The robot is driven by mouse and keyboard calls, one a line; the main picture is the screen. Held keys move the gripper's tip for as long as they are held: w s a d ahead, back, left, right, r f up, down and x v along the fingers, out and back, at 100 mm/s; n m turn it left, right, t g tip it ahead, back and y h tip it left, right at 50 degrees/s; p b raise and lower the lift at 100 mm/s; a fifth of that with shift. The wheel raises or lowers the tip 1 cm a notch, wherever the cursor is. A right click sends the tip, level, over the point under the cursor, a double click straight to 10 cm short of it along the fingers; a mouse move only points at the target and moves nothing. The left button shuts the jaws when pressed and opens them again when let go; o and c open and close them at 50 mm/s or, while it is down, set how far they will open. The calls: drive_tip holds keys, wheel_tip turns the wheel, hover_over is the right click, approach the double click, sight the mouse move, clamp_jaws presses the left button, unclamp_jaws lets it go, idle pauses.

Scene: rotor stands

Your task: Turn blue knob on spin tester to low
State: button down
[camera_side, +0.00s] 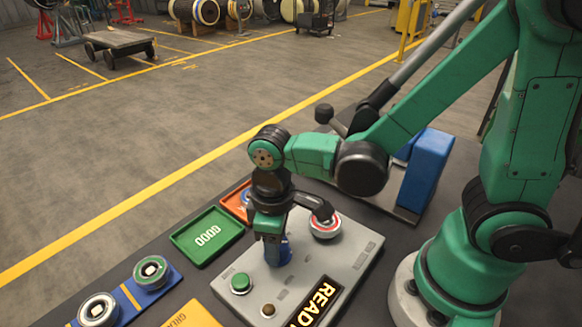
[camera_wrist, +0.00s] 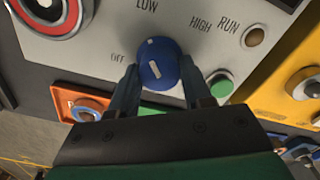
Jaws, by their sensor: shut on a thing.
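The spin tester (camera_side: 345,262) is a light grey panel with a lit READY sign. Its blue knob (camera_wrist: 160,52) sits between my fingers in the wrist view; it shows only partly in the side view (camera_side: 285,249). My gripper (camera_wrist: 158,67) points down at the panel and is shut on the knob, one finger on each side. The labels OFF, LOW (camera_wrist: 147,5) and HIGH lie around the knob. A small white mark on the knob's upper edge faces roughly toward LOW, and a white bar crosses its face. I cannot tell the exact setting.
A green tray (camera_side: 208,236), an orange tray (camera_side: 236,202) and a blue stand with rotors (camera_side: 126,297) lie to the left.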

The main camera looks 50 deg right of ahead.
drive_tip(key=shift+m, duration=0.6)
drive_tip(key=shift+c, duration=1.9)
unclamp_jaws()
drive_tip(key=shift+r, duration=2.8)
